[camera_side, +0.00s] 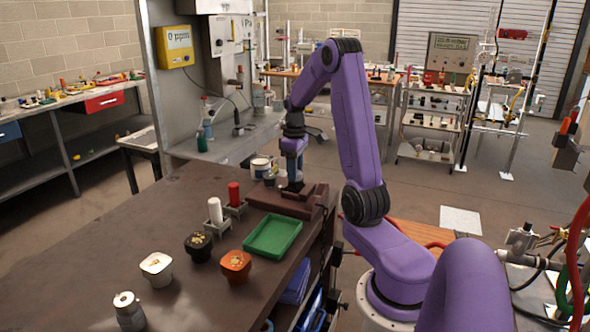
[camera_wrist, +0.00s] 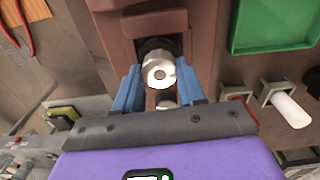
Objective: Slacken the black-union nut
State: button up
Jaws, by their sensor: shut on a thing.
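A silver hex nut (camera_wrist: 159,72) sits against a black collar (camera_wrist: 156,46) in the wrist view. The collar is set in a red-brown vise-like block (camera_wrist: 116,25), which also shows on the bench in the side view (camera_side: 285,205). My gripper (camera_wrist: 162,72) has its two blue fingers on either side of the nut, and it is shut on it. Another silver part (camera_wrist: 166,104) shows below the nut, partly hidden by my gripper. In the side view my gripper (camera_side: 293,172) points down at the block; the nut is too small to make out there.
A green tray (camera_side: 273,237) lies in front of the block. White (camera_side: 215,211) and red (camera_side: 234,194) cylinders stand in holders beside it. Red-handled pliers (camera_wrist: 16,25) lie at upper left in the wrist view.

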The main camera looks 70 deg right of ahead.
dwell(0.4)
jog(key=o, duration=1.1)
jog(key=shift+r, duration=0.1)
notch_tip(320, 180, up, 17)
jog(key=shift+r, duration=0.15)
